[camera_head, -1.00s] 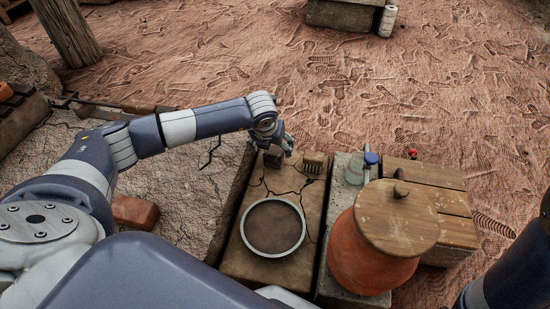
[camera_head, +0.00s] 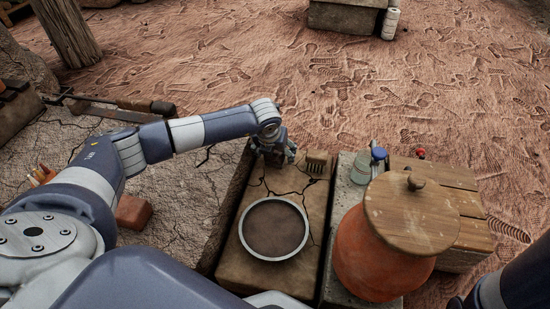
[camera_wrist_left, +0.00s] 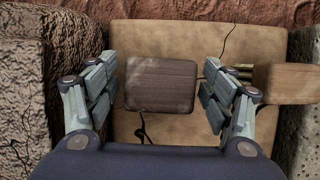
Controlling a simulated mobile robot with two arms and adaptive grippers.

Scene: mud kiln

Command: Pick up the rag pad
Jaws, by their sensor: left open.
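A dark brown, block-shaped pad (camera_wrist_left: 160,84), which I take for the rag pad, lies flat on the cracked tan slab (camera_wrist_left: 185,128) in the left wrist view. My left gripper (camera_wrist_left: 160,78) is open, with one finger on each side of the pad. A gap shows on the left and a smaller one on the right, so the fingers do not grip it. In the head view my left gripper (camera_head: 274,157) is at the far end of the slab and hides most or all of the pad. My right gripper is not in view; only part of that arm shows at lower right.
A small brush (camera_head: 317,160) lies just right of the left gripper. A round pan (camera_head: 273,229) sits nearer on the slab. A lidded clay pot (camera_head: 372,255) and a glass jar (camera_head: 361,168) stand to the right. A red brick (camera_head: 133,212) lies left.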

